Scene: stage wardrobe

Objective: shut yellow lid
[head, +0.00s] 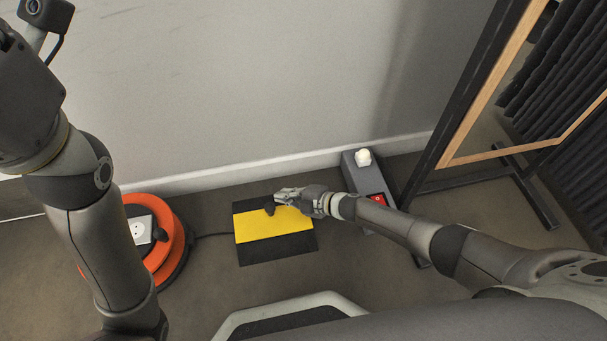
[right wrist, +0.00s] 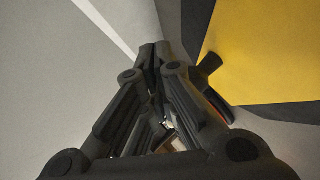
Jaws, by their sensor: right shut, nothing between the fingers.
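The yellow lid (head: 262,228) is a flat panel with black strips along its far and near sides, on the floor near the wall. It also shows in the right wrist view (right wrist: 265,50) at the upper right. I cannot tell whether it lies fully flat. My right gripper (head: 281,197) is over its far edge, with its fingers shut and empty; they also show in the right wrist view (right wrist: 155,58). A dark stub (right wrist: 209,66) shows beside the fingers, against the yellow. I cannot tell whether the fingers touch anything. My left arm is at the left, but its gripper is not visible.
An orange cable reel (head: 165,262) stands left of the lid, with a cable running between them. A grey box with a red switch (head: 377,199) stands to the right, by the wall. A wood-edged black frame (head: 447,140) stands farther right. Bare floor lies around the lid's near side.

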